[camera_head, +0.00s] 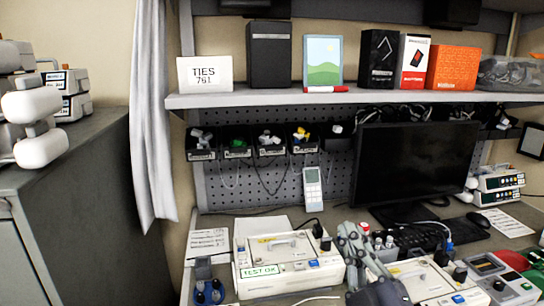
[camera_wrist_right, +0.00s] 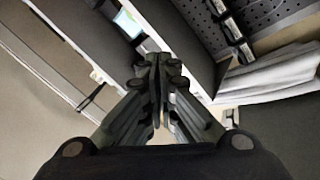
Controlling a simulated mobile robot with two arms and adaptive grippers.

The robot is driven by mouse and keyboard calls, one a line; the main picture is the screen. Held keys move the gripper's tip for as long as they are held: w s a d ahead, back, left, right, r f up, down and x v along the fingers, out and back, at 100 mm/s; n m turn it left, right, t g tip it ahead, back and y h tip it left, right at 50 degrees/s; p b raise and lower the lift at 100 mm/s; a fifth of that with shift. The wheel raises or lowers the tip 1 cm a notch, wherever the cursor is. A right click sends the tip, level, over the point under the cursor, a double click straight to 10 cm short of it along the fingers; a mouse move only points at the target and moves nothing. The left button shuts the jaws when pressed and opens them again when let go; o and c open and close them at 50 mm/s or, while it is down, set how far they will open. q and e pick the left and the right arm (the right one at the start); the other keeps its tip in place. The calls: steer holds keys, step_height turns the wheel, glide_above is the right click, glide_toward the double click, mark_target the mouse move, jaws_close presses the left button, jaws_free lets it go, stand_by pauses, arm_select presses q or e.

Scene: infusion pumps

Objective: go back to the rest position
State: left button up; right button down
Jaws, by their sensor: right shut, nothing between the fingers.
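My right gripper (camera_head: 352,232) shows at the lower middle of the head view, in front of the bench between two white pump devices. Its dark grey fingers also fill the middle of the right wrist view (camera_wrist_right: 157,68), where they lie together with nothing between them. My left gripper is not in the head view.
A white device (camera_head: 285,262) marked "TEST OK" stands left of the gripper. Another white device (camera_head: 420,280) sits right of it. A black monitor (camera_head: 412,170) and keyboard (camera_head: 428,236) stand behind. A shelf (camera_head: 330,98) with boxes runs above; a grey cabinet (camera_head: 90,200) is at left.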

steer(key=s+d+f+m+g+h, duration=0.2)
steer(key=f+m+g, duration=0.1)
steer(key=f, duration=0.5)
steer(key=s+d+f+m+g+h, duration=0.1)
steer(key=s+d+f+m+g, duration=0.2)
steer(key=f, duration=0.5)
steer(key=s+d+f+m+g+h, duration=0.2)
steer(key=f+g, duration=0.2)
steer(key=f, duration=0.4)
steer(key=s+a+f+m+g+y, duration=0.1)
steer(key=s+f+m+g+y, duration=0.1)
steer(key=s+f+g, duration=1.05)
steer(key=s+f+t+b, duration=0.15)
steer(key=s+f, duration=0.25)
steer(key=f, duration=1.2)
steer(key=s+f+t+b, duration=0.15)
steer(key=s+f, duration=0.25)
steer(key=f, duration=1.3)
steer(key=s+d+f+g+b, duration=0.2)
steer(key=s+d+f+b, duration=0.1)
steer(key=s+f, duration=1.3)
steer(key=shift+s+f+b, duration=0.15)
steer(key=shift+f+b, duration=0.15)
steer(key=shift+f, duration=0.45)
